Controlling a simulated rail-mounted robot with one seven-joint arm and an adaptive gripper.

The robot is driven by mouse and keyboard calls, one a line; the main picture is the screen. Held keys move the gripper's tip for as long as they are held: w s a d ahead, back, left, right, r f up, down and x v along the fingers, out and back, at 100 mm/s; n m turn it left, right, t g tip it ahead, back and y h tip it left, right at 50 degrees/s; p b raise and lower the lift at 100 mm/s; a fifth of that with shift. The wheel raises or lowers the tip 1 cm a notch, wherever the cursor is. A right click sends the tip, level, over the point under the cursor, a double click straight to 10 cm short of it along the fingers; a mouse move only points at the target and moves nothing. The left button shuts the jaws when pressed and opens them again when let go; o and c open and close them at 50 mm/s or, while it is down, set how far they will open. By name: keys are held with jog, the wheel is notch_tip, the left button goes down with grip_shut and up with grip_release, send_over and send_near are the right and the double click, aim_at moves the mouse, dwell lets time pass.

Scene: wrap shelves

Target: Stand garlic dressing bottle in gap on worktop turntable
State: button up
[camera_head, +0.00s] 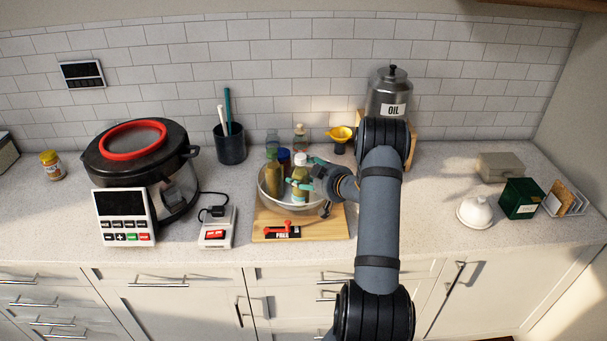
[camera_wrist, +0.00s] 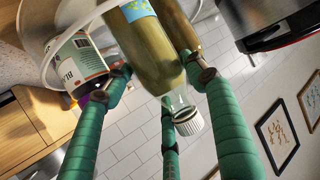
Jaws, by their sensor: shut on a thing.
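The garlic dressing bottle, a yellow-green bottle with a white cap (camera_head: 300,186), is upright or nearly so at the front of the round, rimmed turntable (camera_head: 264,201). It also shows in the wrist view (camera_wrist: 152,50), cap towards the bottom of the picture. My gripper (camera_head: 306,174) has its green fingers closed around the bottle's upper part. Other bottles stand close on the turntable: a yellowish one (camera_head: 273,178) at the left and a blue-capped one (camera_head: 284,158) behind. A dark labelled jar (camera_wrist: 75,60) is beside it in the wrist view. The bottle's base is hidden, so contact cannot be told.
The turntable sits on a wooden board (camera_head: 262,228) with a red-handled item (camera_head: 282,230) at its front. A large cooker (camera_head: 135,155) stands left, a scale-like device (camera_head: 216,232) nearer, an oil canister (camera_head: 388,92) behind my arm. Counter right of my arm is partly clear.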

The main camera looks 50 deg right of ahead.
jog(key=shift+f, duration=0.4)
jog(key=shift+f, duration=0.2)
jog(key=o, duration=1.4)
jog(key=shift+r, duration=0.1)
jog(key=shift+s+r, duration=0.1)
jog(key=shift+r, duration=0.1)
jog(key=b+v, duration=0.3)
jog(key=v, duration=0.8)
jog(key=shift+s, duration=0.4)
